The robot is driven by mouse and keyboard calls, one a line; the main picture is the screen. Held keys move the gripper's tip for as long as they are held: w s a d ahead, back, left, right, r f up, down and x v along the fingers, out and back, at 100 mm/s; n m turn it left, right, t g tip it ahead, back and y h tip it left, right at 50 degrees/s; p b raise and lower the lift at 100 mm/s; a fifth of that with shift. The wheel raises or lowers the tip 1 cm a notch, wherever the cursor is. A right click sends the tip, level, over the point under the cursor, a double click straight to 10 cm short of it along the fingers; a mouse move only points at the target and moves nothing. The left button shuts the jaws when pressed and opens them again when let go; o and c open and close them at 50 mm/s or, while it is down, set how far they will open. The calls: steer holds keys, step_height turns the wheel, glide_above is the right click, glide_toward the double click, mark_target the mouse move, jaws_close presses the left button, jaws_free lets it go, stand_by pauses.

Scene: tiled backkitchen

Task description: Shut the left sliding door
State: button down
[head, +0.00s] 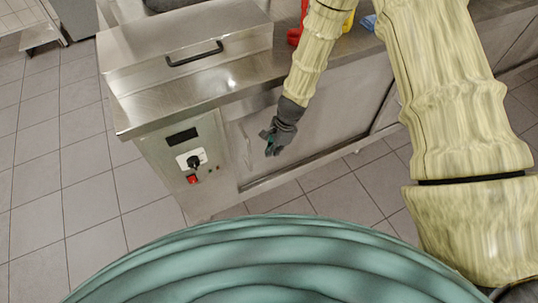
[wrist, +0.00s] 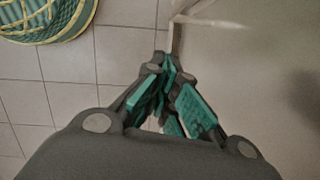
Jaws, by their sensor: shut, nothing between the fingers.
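The left sliding door (head: 335,110) is a brushed-steel panel in the front of the counter, below the worktop. A slim upright handle (head: 247,152) shows near its left end. My gripper (head: 268,143) is in front of the left part of this door, to the right of the handle, with its fingers pointing down and left. In the wrist view my gripper (wrist: 166,68) has its teal-padded fingers closed together at the tips, with nothing between them. The door's pale surface (wrist: 260,75) fills the right side there. I cannot tell whether the fingertips touch the door.
A steel unit with a black-handled lid (head: 190,50) stands at the left, with a knob and red switch (head: 192,178) on its front. Red, yellow and blue items lie on the worktop behind my arm. The tiled floor (head: 60,150) at the left is clear.

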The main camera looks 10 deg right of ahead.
steer(key=v, duration=0.6)
steer(key=shift+r, duration=0.2)
steer(key=shift+w, duration=0.1)
steer(key=s+d+f+n+h, duration=0.1)
steer(key=s+d+f+n, duration=0.35)
steer(key=s, duration=0.35)
steer(key=s+d+f+n+h, duration=0.25)
steer(key=s+d+f, duration=0.2)
steer(key=s, duration=0.25)
steer(key=s+d+f+n+p, duration=0.1)
steer(key=s+d+f+n, duration=0.1)
steer(key=s+n, duration=0.7)
steer(key=s, duration=0.7)
steer(key=shift+s+d+f+y, duration=0.15)
steer(key=shift+s+f+y, duration=0.1)
steer(key=shift+s+y, duration=0.1)
